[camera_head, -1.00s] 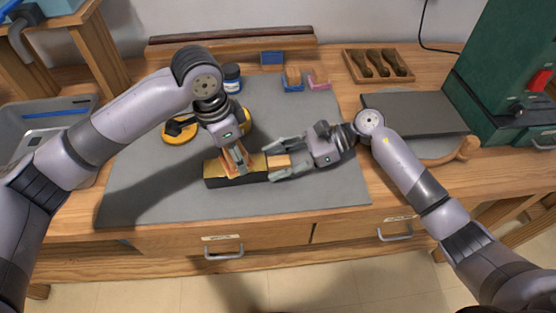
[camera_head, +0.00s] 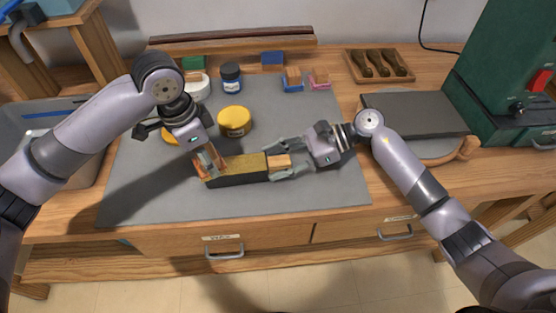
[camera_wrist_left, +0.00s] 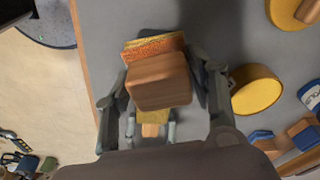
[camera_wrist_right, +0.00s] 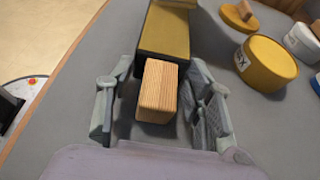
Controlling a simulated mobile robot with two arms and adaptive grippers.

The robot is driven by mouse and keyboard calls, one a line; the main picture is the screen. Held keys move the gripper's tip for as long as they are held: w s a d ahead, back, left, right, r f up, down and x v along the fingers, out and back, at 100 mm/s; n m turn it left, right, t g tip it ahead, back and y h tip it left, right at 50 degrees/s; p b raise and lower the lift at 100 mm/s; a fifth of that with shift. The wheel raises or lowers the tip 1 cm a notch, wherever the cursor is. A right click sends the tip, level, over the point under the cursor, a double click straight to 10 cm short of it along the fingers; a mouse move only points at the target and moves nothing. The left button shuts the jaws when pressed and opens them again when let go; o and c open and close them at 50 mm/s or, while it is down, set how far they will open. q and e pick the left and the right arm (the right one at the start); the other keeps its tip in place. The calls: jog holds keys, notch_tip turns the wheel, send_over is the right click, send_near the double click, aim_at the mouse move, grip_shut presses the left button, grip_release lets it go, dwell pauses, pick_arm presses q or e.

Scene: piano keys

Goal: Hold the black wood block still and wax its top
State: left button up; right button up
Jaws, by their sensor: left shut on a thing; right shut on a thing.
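The black wood block (camera_head: 240,178) lies on the grey mat, with dark sides and a dull yellow top. A pale wood piece (camera_head: 279,161) is at its right end. My right gripper (camera_head: 284,166) is shut there, its fingers on either side of the pale piece (camera_wrist_right: 157,88). My left gripper (camera_head: 207,163) is shut on a wooden applicator (camera_wrist_left: 160,82) with an orange, rough-looking pad (camera_wrist_left: 152,46). The applicator is at the left end of the block's top; the head view does not clearly show whether the pad touches it.
A yellow tin (camera_head: 235,121) stands on the mat (camera_head: 310,203) behind the block, with a yellow lid (camera_head: 171,137) partly behind my left gripper. A blue-labelled jar (camera_head: 231,76) and small brushes (camera_head: 293,80) stand farther back. The mat in front of the block is clear.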

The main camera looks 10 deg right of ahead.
pick_arm(q)
jog(key=shift+w+d+f, duration=0.1)
jog(key=shift+w+d, duration=0.05)
jog(key=shift+d, duration=2.3)
jog(key=shift+w+d, duration=0.1)
jog(key=shift+d, duration=2.35)
notch_tip(320, 180, up, 7)
pick_arm(e)
jog(key=o, duration=1.4)
jog(key=shift+c, duration=0.2)
pick_arm(q)
jog(key=shift+a, duration=0.1)
pick_arm(e)
jog(key=shift+f, duration=0.1)
jog(key=shift+d, duration=0.1)
jog(key=v, duration=1.2)
